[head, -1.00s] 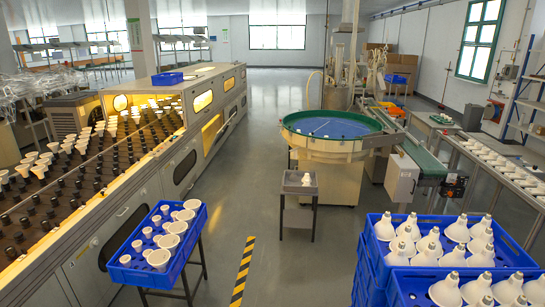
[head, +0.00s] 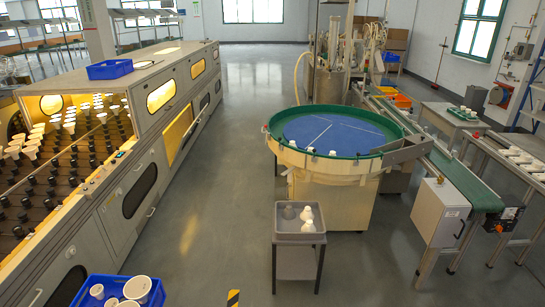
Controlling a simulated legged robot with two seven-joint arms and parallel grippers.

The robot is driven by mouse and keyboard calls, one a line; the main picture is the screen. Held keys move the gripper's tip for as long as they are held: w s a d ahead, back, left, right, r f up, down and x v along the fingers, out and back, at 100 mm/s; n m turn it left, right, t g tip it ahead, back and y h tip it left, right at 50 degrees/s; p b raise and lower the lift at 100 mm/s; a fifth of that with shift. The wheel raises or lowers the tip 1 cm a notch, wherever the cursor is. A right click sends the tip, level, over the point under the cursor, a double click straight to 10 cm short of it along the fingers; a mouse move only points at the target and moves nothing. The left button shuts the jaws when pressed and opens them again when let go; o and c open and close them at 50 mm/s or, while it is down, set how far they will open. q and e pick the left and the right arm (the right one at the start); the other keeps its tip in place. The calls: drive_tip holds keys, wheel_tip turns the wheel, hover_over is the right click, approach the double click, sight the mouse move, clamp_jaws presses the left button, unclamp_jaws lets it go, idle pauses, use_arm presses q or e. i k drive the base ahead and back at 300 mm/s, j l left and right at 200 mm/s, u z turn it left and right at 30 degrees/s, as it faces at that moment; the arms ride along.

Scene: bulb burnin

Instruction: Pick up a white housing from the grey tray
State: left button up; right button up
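A grey tray (head: 299,237) sits on a small stand in front of the round feeder bowl, a little right of the middle of the head view. White housings (head: 306,214) stand in the right half of the tray. Greyer, shaded pieces (head: 289,212) show beside them on the left; I cannot tell exactly what they are. Neither of my grippers is in view.
The green-rimmed feeder bowl (head: 381,124) stands right behind the tray. A grey control box (head: 440,213) and conveyor (head: 468,186) are to the right. A long bulb rack machine (head: 150,150) runs along the left.

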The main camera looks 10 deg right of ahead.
sight(309, 226)
drive_tip(key=i+z, duration=0.1)
drive_tip(key=i, duration=0.5)
drive_tip(key=i+j, duration=0.1)
drive_tip(key=i, duration=0.45)
drive_tip(key=i+j+z, duration=0.15)
drive_tip(key=i, duration=0.45)
drive_tip(key=i+j+z, duration=0.1)
drive_tip(key=i, duration=0.45)
drive_tip(key=i+j, duration=0.2)
drive_tip(key=i, duration=0.35)
drive_tip(key=l+z, duration=0.05)
